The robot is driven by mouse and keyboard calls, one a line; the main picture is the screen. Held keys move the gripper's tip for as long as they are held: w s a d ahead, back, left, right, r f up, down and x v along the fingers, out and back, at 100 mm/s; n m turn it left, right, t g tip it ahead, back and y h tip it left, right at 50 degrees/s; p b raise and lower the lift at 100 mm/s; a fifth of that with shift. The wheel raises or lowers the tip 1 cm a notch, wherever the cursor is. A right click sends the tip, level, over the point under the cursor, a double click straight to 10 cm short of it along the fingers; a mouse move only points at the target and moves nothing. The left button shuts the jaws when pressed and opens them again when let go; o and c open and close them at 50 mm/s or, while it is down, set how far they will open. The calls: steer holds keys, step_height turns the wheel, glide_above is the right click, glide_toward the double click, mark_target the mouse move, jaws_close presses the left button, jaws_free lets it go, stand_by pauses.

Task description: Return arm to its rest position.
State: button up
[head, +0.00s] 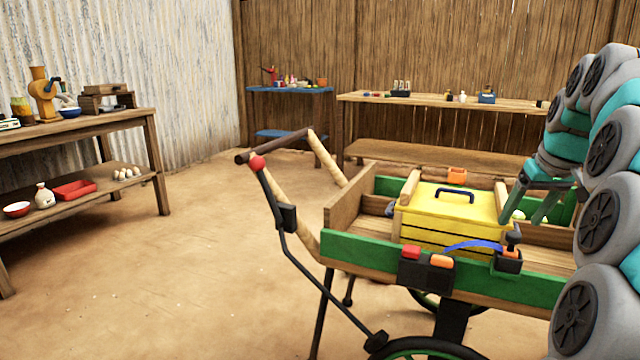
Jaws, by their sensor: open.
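My gripper (521,218) is at the right of the head view, its fingers pointing down and apart with nothing held between them. It is over the right part of the wooden cart (340,250), just right of the yellow box (450,215) with the dark handle. A small white round thing (518,214) shows near the fingertips; I cannot tell how far below them it is. My arm folds up along the right edge and hides the cart's right end.
A green-sided cart with a long handle (290,215) fills the right foreground. A wooden workbench (90,130) stands left, a blue table (290,92) and a long wooden table (440,105) at the back. The dirt floor (180,280) between is clear.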

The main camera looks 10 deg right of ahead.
steer(key=s+a+f+g, duration=0.1)
steer(key=s+a+f, duration=0.2)
steer(key=a, duration=0.4)
steer(key=s+a+f+n+g+y+p, duration=0.1)
steer(key=s+a+f, duration=0.15)
steer(key=a, duration=0.45)
steer(key=s+a+f+g, duration=0.1)
steer(key=s+a+f, duration=0.2)
steer(key=a, duration=0.4)
steer(key=s+a+f+g, duration=0.1)
steer(key=s+a+f, duration=0.2)
steer(key=s, duration=0.4)
steer(key=s+a+f+g+p, duration=0.1)
steer(key=s+a+f, duration=0.2)
steer(key=s+f, duration=0.2)
steer(key=s+a+f+g, duration=0.1)
steer(key=s+a+f, duration=0.3)
steer(key=s, duration=0.6)
steer(key=shift+s+f+n, duration=0.3)
steer(key=shift+s+n, duration=0.05)
steer(key=shift+n, duration=0.05)
